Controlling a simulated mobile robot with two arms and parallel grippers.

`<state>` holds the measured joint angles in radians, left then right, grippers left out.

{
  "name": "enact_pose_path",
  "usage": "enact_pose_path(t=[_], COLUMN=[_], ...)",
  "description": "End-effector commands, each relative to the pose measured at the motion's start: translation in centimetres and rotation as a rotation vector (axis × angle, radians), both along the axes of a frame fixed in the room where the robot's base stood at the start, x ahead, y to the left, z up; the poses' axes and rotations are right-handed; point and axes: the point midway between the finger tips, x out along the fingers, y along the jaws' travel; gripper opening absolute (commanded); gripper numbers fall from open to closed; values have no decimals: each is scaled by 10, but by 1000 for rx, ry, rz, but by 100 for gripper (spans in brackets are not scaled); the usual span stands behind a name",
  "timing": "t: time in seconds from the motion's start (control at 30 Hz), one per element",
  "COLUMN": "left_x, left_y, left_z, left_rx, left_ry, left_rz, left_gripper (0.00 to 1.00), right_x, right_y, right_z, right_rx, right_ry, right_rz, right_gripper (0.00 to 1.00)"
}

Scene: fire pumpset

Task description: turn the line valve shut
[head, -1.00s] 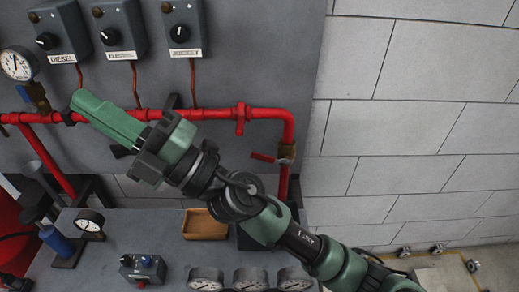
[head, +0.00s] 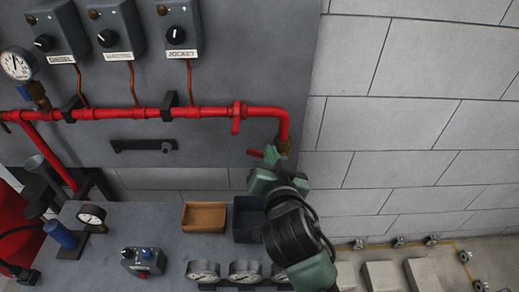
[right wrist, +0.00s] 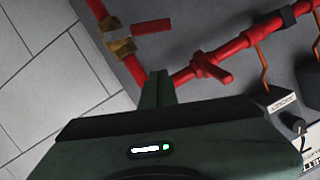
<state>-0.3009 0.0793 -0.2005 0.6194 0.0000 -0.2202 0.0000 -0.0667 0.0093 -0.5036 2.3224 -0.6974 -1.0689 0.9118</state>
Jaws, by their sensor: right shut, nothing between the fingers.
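The line valve has a brass body (head: 284,146) on the red pipe, below its bend at the right, with a red lever (head: 254,152) sticking out to the left. In the right wrist view the brass body (right wrist: 122,46) and red lever (right wrist: 152,27) show clear beyond the fingers. The lever lies across the pipe's run there. My right gripper (head: 270,153) is beside the valve in the head view and hides part of it and the pipe below. Its fingers (right wrist: 160,86) are shut and empty; contact with the lever is not visible. My left gripper is not in view.
A red fitting with a stub (head: 237,117) sits on the horizontal pipe left of the bend. Control boxes (head: 180,25) and a gauge (head: 18,65) are on the grey panel. A brown tray (head: 204,217) and dark bin (head: 246,220) stand on the bench below.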

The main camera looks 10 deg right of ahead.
Motion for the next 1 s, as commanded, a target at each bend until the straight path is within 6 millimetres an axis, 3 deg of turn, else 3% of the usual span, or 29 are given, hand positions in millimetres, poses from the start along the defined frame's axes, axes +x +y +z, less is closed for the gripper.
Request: enact_pose_path(t=[0.23,0.3,0.5,1.0], left_x=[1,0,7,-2], left_y=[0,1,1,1], left_z=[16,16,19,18], left_rx=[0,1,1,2], left_ry=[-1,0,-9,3], left_rz=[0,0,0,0], left_gripper=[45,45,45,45], right_x=[53,52,52,52], right_y=[-6,-1,8,11], right_z=[-8,-24,-43,-50], right_rx=[-6,-5,-5,-18], right_ry=[-2,4,0,1], right_rz=[-1,2,2,2], right_gripper=[0,0,0,0])
